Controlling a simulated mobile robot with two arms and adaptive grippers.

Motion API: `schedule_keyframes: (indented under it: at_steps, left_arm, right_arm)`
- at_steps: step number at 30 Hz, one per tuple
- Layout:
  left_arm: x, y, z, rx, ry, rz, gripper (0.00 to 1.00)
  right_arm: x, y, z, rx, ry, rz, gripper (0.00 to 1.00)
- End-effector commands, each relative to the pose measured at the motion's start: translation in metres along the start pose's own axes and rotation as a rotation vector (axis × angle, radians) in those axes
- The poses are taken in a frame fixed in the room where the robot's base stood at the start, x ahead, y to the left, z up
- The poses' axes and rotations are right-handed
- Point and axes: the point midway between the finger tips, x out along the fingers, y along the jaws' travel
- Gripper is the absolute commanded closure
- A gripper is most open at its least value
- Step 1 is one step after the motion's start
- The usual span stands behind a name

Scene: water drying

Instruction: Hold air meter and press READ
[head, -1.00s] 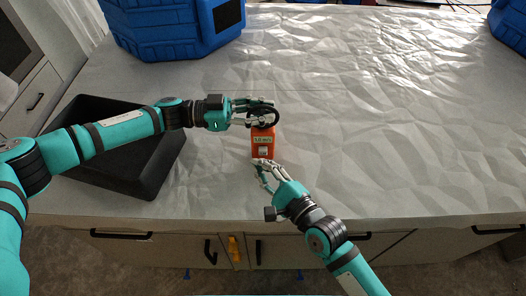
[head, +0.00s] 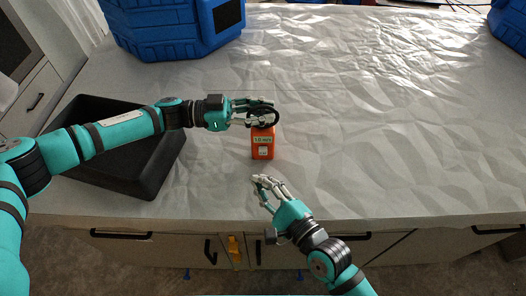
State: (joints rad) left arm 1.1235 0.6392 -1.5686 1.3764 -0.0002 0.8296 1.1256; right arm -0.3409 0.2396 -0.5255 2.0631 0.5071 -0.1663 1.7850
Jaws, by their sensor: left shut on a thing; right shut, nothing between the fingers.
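The orange air meter (head: 263,152) stands on the sheet-covered table near its front middle. Its front carries a pale display with small text, too small to read surely, and a white button below it. My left gripper (head: 268,111) comes in from the left and is shut on the top of the meter, at its dark round part. My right gripper (head: 259,179) is shut and empty. Its fingertips are just in front of and below the meter, apart from it.
A black open tray (head: 160,165) lies at the left under my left arm. A blue case (head: 165,38) stands at the back left, and another blue case (head: 510,25) at the far right corner. The crinkled sheet right of the meter is clear. Drawers line the front edge.

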Motion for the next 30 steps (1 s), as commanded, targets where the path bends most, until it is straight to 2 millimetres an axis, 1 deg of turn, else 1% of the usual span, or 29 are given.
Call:
schedule_keyframes:
  at_steps: [5, 6, 11, 12, 19, 22, 26, 30]
  left_arm:
    - [0.0, 0.0, 0.0, 0.0, 0.0, -0.001, 1.0]
    - [0.0, 0.0, 0.0, 0.0, 0.0, -0.001, 0.82]
    - [0.0, 0.0, 0.0, 0.0, 0.0, -0.001, 0.61]
    - [0.0, 0.0, 0.0, 0.0, 0.0, -0.001, 0.59]
    - [-0.001, 0.0, 0.0, 0.0, 0.0, -0.001, 0.59]
    - [-0.007, -0.001, 0.0, 0.0, -0.001, -0.002, 0.59]
    - [-0.026, -0.001, 0.001, -0.001, -0.001, -0.004, 0.59]
    - [-0.051, -0.001, 0.0, 0.0, -0.002, -0.004, 0.59]
  right_arm:
    - [0.0, 0.0, 0.0, 0.0, 0.0, 0.0, 1.0]
    - [0.0, 0.0, 0.0, 0.0, 0.0, 0.0, 1.0]
    - [0.0, 0.0, 0.0, 0.0, 0.0, 0.0, 1.0]
    - [0.0, 0.0, 0.0, 0.0, 0.0, 0.0, 1.0]
    - [0.0, 0.0, 0.0, 0.0, 0.0, 0.0, 1.0]
    - [0.0, 0.0, 0.0, 0.0, 0.0, 0.0, 1.0]
    - [0.0, 0.0, 0.0, 0.0, 0.0, 0.0, 1.0]
    - [0.0, 0.0, 0.0, 0.0, 0.0, 0.0, 1.0]
